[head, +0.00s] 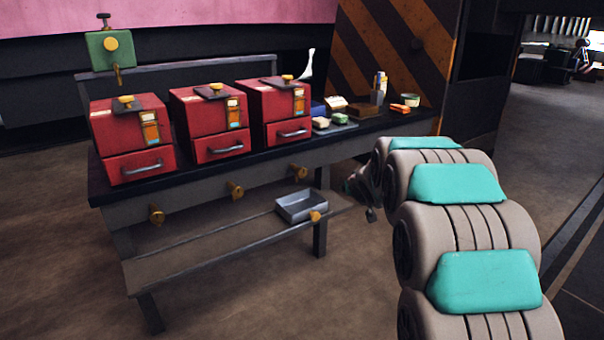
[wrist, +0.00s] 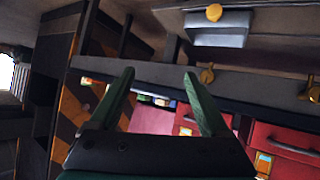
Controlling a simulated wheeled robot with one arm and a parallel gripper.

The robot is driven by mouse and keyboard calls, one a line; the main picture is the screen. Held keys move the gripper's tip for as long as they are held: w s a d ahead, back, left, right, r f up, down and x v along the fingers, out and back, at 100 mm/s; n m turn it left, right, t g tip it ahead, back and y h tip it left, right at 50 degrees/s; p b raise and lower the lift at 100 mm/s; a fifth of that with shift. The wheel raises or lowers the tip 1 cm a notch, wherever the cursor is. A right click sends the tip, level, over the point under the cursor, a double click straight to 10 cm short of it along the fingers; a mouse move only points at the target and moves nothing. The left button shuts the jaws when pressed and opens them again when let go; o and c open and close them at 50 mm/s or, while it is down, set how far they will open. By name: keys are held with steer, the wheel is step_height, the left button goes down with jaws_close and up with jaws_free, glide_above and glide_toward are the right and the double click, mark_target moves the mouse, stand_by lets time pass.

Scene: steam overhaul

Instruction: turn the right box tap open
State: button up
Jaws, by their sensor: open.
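Three red boxes stand in a row on the bench. The right box (head: 273,112) has a brass tap (head: 298,172) below it on the bench's front edge. In the wrist view, which is upside down, that tap (wrist: 207,75) shows just right of my right finger's tip. I cannot tell its turn setting. My gripper (wrist: 160,75) is open and empty, its two green fingers apart and clear of the tap. In the head view my gripper is small and partly hidden behind my arm, to the right of the tap.
The middle tap (head: 235,190) and left tap (head: 156,214) sit along the same edge. A grey metal tray (head: 301,206) with a brass knob lies on the lower shelf (head: 200,253). Small items stand at the bench's right end, before a striped panel (head: 400,45).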

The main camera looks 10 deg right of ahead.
steer(key=w+a+f+n+t+y, duration=0.2)
steer(key=w+a+t+y, duration=0.15)
steer(key=w, duration=0.85)
steer(key=n+t+y, duration=0.1)
steer(key=n+y, duration=0.2)
steer(key=y, duration=0.3)
glide_toward(303, 172)
steer(key=x, duration=0.3)
steer(key=shift+x, duration=3.85)
jaws_close()
